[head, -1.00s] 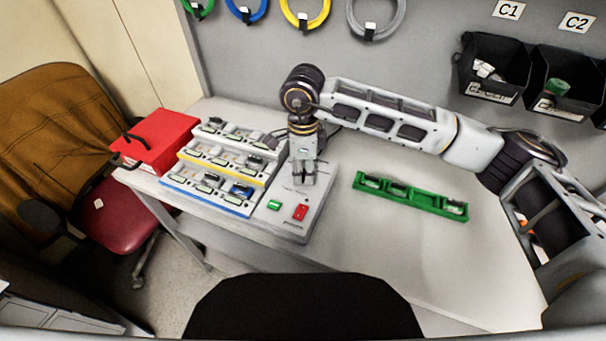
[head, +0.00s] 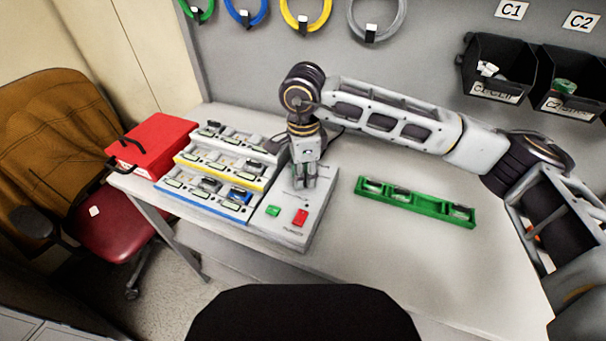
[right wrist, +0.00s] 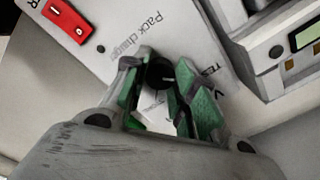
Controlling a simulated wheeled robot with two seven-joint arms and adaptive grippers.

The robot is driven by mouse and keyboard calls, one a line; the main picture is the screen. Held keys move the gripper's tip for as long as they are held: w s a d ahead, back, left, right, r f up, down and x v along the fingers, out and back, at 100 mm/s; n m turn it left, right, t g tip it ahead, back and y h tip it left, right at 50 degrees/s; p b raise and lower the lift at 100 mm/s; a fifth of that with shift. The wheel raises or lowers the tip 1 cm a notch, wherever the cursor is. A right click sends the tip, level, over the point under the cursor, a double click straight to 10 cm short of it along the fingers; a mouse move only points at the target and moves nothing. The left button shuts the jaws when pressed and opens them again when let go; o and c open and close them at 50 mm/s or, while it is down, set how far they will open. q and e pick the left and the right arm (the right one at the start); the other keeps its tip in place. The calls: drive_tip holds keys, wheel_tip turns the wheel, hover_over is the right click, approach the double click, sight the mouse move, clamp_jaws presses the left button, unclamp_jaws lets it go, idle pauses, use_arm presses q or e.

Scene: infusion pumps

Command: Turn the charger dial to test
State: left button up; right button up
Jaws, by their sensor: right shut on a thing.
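The charger (head: 322,197) is a grey panel lettered "Pack charger" at the right end of the stepped battery rack. My right gripper (head: 306,183) points down onto its upper part. In the right wrist view, the green-padded fingers of my right gripper (right wrist: 168,92) are shut on the black round dial (right wrist: 158,73), one on each side. A small pale mark shows on the dial. The lettering "TEST" (right wrist: 211,72) is partly hidden beside the right finger. Which position the dial points to, I cannot tell. My left gripper is not in view.
The charger has a red rocker switch (head: 300,217) and a green button (head: 273,211). The stepped rack (head: 205,208) holds several packs. A green tray (head: 427,205) with packs lies right. A red box (head: 150,145) stands left. The table's front right is clear.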

drive_tip(key=o, duration=1)
drive_tip(key=shift+o, duration=0.2)
drive_tip(key=shift+r, duration=0.15)
wheel_tip(320, 180, up, 12)
idle(0.4)
drive_tip(key=shift+f, duration=0.2)
